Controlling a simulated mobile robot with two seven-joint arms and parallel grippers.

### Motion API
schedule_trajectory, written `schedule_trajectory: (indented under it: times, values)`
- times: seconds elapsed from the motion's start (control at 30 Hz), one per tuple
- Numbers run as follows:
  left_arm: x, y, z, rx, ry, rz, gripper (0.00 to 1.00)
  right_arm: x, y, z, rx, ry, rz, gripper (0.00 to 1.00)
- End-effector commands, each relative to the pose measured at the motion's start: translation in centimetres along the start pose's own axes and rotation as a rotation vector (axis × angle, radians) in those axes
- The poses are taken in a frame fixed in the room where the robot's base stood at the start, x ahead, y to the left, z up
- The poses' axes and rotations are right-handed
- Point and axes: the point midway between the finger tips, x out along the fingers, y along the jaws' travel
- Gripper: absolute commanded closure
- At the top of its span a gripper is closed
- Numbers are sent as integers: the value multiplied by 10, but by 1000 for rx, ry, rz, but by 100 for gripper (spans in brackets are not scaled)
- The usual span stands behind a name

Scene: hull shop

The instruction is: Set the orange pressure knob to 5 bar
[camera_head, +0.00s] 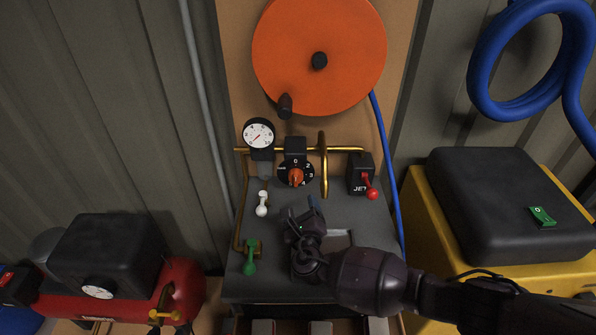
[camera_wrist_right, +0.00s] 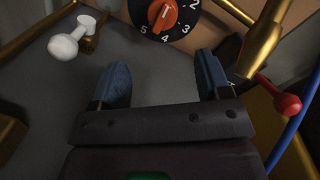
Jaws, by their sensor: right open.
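The orange pressure knob (camera_head: 296,176) sits on a black dial with white numbers on the upright panel. In the right wrist view the knob (camera_wrist_right: 165,15) is at the top, cut by the frame edge, with 2, 3, 4 and 5 readable around it. A pale mark shows on the knob, pointing roughly up in that view; I cannot tell its exact number. My right gripper (camera_head: 299,208) is in front of and below the dial, its fingers apart and empty. In the right wrist view its fingertips (camera_wrist_right: 162,66) stand apart below the knob, not touching it. My left gripper is out of view.
A white gauge (camera_head: 258,134) and a white lever (camera_head: 261,205) are left of the dial. A green lever (camera_head: 250,262) is lower left. An orange reel (camera_head: 319,58) hangs above.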

Motion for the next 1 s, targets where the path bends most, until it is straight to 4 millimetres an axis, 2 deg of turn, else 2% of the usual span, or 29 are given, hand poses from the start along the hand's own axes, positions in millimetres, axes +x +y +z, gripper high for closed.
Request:
schedule_trajectory:
  times: [0.13, 0.37, 0.53, 0.8, 1.0]
  values:
    - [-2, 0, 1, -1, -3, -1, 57, -1, -3, 0, -117, 3, -18, 30]
    - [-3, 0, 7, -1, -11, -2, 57, 9, -2, 0, -155, 3, -17, 30]
    - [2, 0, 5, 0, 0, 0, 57, 34, -2, 0, -153, 4, -17, 30]
    - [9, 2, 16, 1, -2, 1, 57, 77, -2, -2, -152, 5, -16, 30]
    - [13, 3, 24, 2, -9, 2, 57, 99, -3, -2, -150, 6, -15, 30]
